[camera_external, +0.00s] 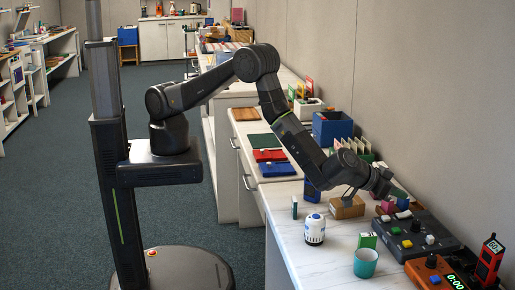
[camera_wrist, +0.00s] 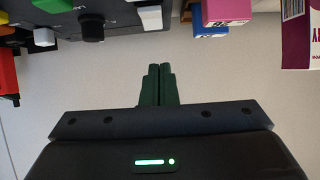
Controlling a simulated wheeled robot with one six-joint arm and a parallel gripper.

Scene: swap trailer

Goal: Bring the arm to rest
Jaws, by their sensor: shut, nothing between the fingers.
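My gripper (camera_wrist: 157,85) is shut, its two dark fingertips together with nothing between them in the wrist view. In the external view my arm reaches out over the white counter (camera_external: 332,262), and my gripper (camera_external: 388,186) is at the right, near the wall and above the far part of the counter. The fingertips are too small there to make out clearly. The wrist view looks toward the pale wall, with counter items upside down along its top edge.
Near my gripper stand a dark panel with coloured buttons (camera_external: 428,246), a cardboard box (camera_external: 346,208) and a pink block (camera_wrist: 226,10). The floor at left is clear.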

